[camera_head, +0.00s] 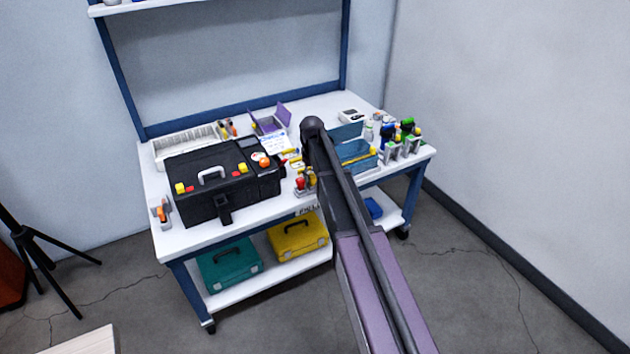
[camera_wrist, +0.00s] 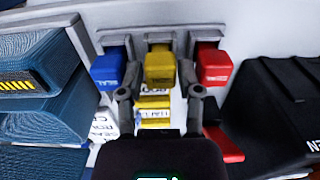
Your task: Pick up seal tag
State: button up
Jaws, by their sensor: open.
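In the wrist view, a grey holder (camera_wrist: 188,32) carries three coloured tags in a row: blue (camera_wrist: 108,69), yellow (camera_wrist: 160,68) and red (camera_wrist: 213,68). Which one is the seal tag cannot be read for certain. My gripper (camera_wrist: 160,95) is open and empty, with its two fingers on either side of the line to the yellow tag. More yellow pieces (camera_wrist: 154,108) and white printed cards (camera_wrist: 105,127) show below, partly hidden by the gripper. In the head view, red and yellow tags (camera_head: 302,183) stand near the table's front edge; my arm hides part of that area.
A black case (camera_head: 215,185) stands left of the tags. A blue open box (camera_head: 357,158) and bottles in racks (camera_head: 405,143) are to the right. A purple box (camera_head: 268,122) is behind. The wrist view shows a black case (camera_wrist: 285,105) and blue boxes (camera_wrist: 40,85) close by.

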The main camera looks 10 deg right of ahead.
aim_at(312, 175)
jog(key=shift+c, duration=0.2)
jog(key=c, duration=0.4)
jog(key=shift+o, duration=0.2)
jog(key=shift+r, duration=0.2)
notch_tip(312, 175, up, 4)
jog(key=p, duration=0.4)
jog(key=shift+f, duration=0.15)
jog(key=s+d+p, duration=0.1)
jog(key=s, duration=1.5)
jog(key=shift+d+r, duration=0.35)
jog(key=shift+r, duration=0.1)
